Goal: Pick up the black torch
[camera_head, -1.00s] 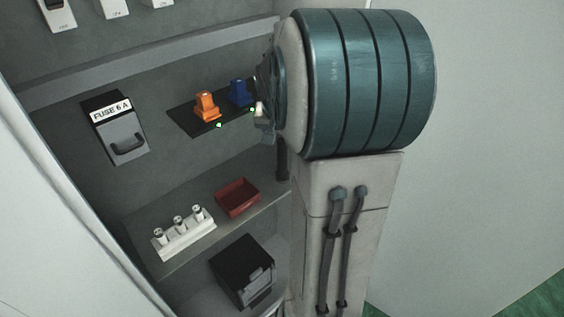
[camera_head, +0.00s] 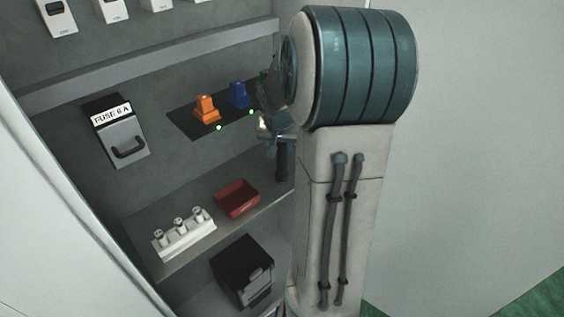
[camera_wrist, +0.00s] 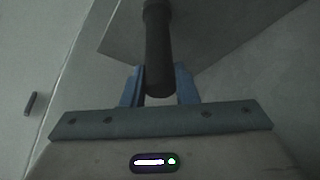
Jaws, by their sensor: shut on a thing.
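The black torch (camera_head: 283,164) is upright at the right end of the middle shelf in the head view, partly hidden by my arm. I cannot tell whether its base touches the shelf. In the wrist view the dark, round torch (camera_wrist: 158,50) runs up between the two blue fingers of my gripper (camera_wrist: 159,76). The fingers are on either side of it and shut on it. In the head view my gripper (camera_head: 275,137) is at the torch's upper part, mostly hidden behind the wrist.
A red tray (camera_head: 237,211) and a white holder with several fuses (camera_head: 184,238) are left of the torch on the shelf (camera_head: 165,208). Orange (camera_head: 206,108) and blue (camera_head: 238,94) pieces stand on a small black ledge above. A black box (camera_head: 242,270) is below.

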